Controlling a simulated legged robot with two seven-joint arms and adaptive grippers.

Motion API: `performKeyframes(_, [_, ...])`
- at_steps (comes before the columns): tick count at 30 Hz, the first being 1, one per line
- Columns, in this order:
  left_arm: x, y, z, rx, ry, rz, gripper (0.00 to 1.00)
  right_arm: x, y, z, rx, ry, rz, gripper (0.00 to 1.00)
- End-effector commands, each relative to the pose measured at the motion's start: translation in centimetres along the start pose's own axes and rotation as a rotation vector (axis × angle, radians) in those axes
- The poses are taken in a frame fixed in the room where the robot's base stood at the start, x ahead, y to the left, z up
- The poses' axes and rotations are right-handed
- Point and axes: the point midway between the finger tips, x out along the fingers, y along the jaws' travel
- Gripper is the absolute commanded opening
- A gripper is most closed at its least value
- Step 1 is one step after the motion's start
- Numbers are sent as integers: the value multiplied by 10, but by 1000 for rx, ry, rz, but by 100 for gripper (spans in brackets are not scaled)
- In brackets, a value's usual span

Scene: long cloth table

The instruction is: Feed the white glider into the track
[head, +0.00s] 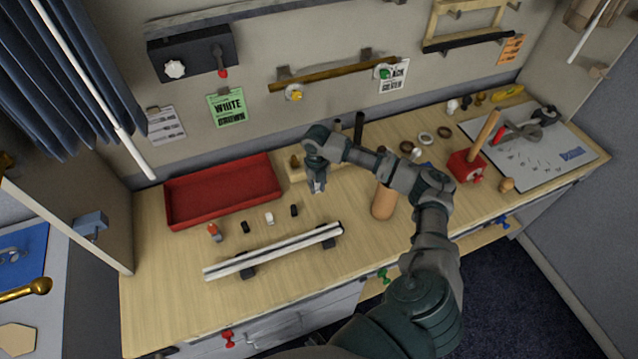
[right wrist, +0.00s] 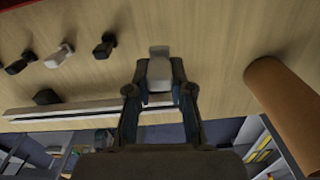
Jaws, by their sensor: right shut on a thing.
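The track (head: 275,251) is a long white rail on dark feet along the table's front; it also shows in the right wrist view (right wrist: 75,110). My right gripper (head: 318,187) is above the table, behind the track's right end. In the right wrist view my right gripper (right wrist: 160,88) is shut on a pale, whitish glider (right wrist: 160,70). Another white glider (head: 269,217) lies on the table behind the track, between two black gliders (head: 245,227) (head: 294,210). An orange-red piece (head: 214,232) is left of them. My left gripper is not in view.
A red tray (head: 222,192) lies at the back left. A red block with a wooden handle (head: 466,166) and a grey board (head: 540,150) are farther right. The table left of the track is clear.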

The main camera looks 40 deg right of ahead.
Motion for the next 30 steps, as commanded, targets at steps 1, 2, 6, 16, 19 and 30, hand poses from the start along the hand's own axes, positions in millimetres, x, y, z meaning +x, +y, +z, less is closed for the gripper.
performKeyframes(1, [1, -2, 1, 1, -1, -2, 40, 4, 0, 0, 0, 0, 0, 0])
performKeyframes(2, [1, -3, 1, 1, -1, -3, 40, 5, 0, 0, 0, 0, 0, 0])
performKeyframes(6, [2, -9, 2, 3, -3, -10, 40, 14, -2, 0, 0, 2, 1, 0])
performKeyframes(16, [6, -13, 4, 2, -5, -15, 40, 33, -4, 1, 0, 3, 3, 0])
performKeyframes(19, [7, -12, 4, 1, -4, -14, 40, 39, -4, 1, 0, 3, 3, 0])
performKeyframes(30, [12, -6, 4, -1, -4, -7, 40, 58, -1, 0, 0, 2, 1, 0])
